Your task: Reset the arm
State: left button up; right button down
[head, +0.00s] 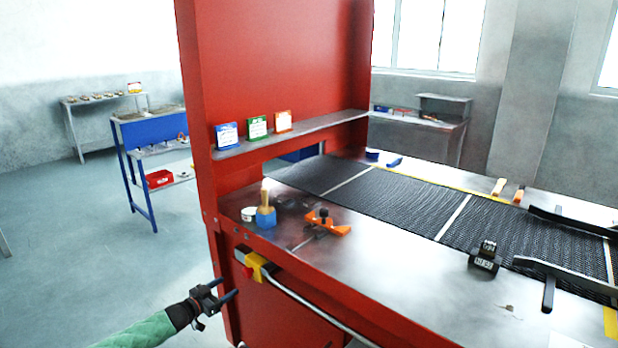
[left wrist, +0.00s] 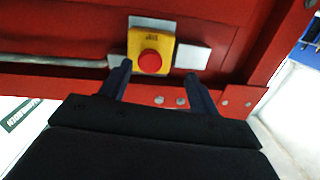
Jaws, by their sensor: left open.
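My left gripper (head: 229,290) is open and empty, to the left of the red machine's front side. Its arm comes in from the lower left with a green sleeve. In the left wrist view the two dark fingers (left wrist: 160,84) stand apart, with the yellow box and red emergency button (left wrist: 150,62) showing beyond and between them. In the head view the yellow button box (head: 256,267) sits on the machine's front, up and to the right of the gripper. I cannot tell whether a fingertip touches anything. My right gripper is not in view.
The machine's metal table (head: 400,255) carries a black mesh belt (head: 400,198), an orange clamp (head: 326,222), a blue pot with a brush (head: 265,216) and a black counter (head: 485,257). A metal rail (head: 310,308) runs along the front. Floor at left (head: 90,240) is clear.

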pick_arm(q)
notch_tip(320, 180, down, 4)
jog(key=a+y, duration=0.2)
jog(key=y, duration=0.2)
jog(key=s+d+r+g+y, duration=0.1)
jog(key=d+r+g+y, duration=0.2)
jog(key=d+r+y, duration=0.4)
jog(key=s+d+r+g, duration=0.15)
jog(key=s+d, duration=0.45)
jog(key=s, duration=0.6)
jog(key=s+d+f+n+g, duration=0.2)
jog(key=s+f, duration=0.5)
jog(key=s, duration=0.8)
jog(key=s+d+f+n+g+h, duration=0.1)
jog(key=s+f, duration=0.6)
jog(key=s, duration=0.8)
jog(key=s+d+f+n+g+h, duration=0.1)
jog(key=s+d+f+n+g, duration=0.2)
jog(key=s+f, duration=0.4)
jog(key=s+d+g, duration=0.1)
jog(key=s+g, duration=0.1)
jog(key=s, duration=0.7)
